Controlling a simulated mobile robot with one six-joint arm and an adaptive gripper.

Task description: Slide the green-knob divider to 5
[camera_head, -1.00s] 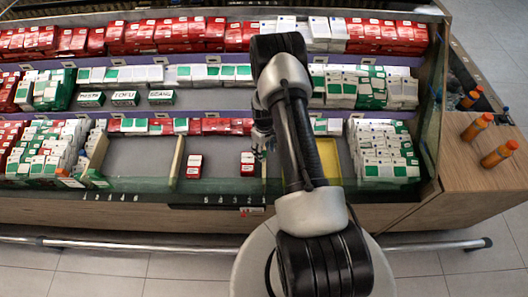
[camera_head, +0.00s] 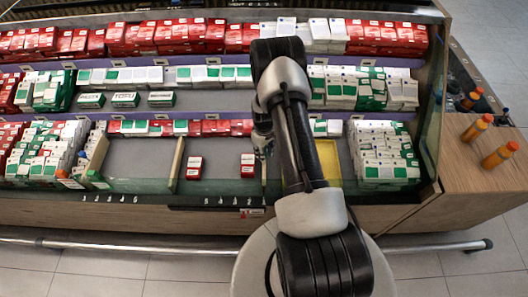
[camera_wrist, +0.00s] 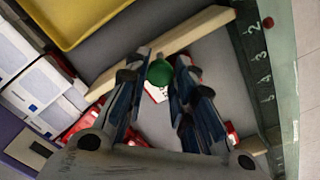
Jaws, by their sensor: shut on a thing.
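The green knob (camera_wrist: 159,73) shows in the wrist view between the two fingers of my gripper (camera_wrist: 160,75), which is shut on it. The knob sits over the pale wooden divider (camera_wrist: 205,27), a bar running diagonally across the grey shelf. Its upper right end is by the scale strip (camera_wrist: 258,65), near the mark 2. In the head view my gripper (camera_head: 262,143) is low at the shelf front, left of my arm, and the knob is hidden there. The printed scale (camera_head: 228,201) runs along the shelf's front edge.
Small red-and-white boxes (camera_head: 194,167) stand on the grey shelf left of my gripper, with another box (camera_head: 248,165) close beside it. Another wooden divider (camera_head: 178,158) stands farther left. A yellow tray (camera_wrist: 70,18) and stacked white boxes (camera_wrist: 32,75) lie on the other side.

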